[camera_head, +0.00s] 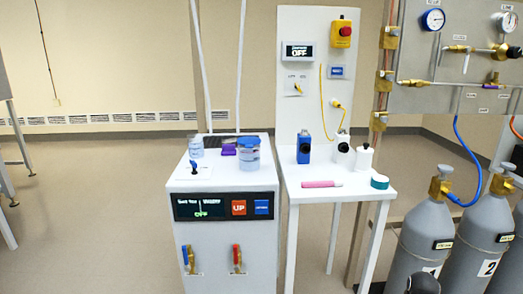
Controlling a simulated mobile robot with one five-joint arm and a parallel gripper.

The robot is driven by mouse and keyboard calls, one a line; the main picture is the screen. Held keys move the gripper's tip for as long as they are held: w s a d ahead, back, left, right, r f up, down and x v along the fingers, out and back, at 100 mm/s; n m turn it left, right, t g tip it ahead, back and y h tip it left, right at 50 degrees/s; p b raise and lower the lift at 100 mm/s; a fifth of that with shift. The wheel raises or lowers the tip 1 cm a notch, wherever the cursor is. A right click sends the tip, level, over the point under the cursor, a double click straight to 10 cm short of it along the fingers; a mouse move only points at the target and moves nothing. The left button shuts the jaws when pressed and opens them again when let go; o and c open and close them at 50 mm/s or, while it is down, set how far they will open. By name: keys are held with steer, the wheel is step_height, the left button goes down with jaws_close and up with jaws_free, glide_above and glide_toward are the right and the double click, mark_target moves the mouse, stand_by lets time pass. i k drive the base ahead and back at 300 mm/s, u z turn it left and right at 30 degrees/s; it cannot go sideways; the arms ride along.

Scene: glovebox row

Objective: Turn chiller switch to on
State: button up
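The chiller appears to be the white cabinet (225,215) left of centre. Its dark front display (200,207) has small text, partly unreadable, with green letters that look like OFF. A small switch with a blue knob (194,165) stands on a white plate (191,174) on the cabinet's top left; the plate's lettering is too small to read. A red UP button (239,207) and a blue button (262,207) sit right of the display. Blue-handled (186,256) and red-handled (237,256) valves are lower on the front.
A lidded jar (248,155) and other containers stand on the cabinet top. A white table (350,185) with bottles adjoins on the right, below a panel (315,30) with another OFF display (299,51). Gas cylinders (425,235) stand at the right. Floor at front left is clear.

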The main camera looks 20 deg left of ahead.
mark_target(193, 162)
steer(key=z, duration=0.8)
steer(key=k, duration=1.45)
steer(key=u, duration=3.6)
steer(key=i, duration=0.15)
steer(key=z, duration=2.05)
steer(key=i, duration=0.95)
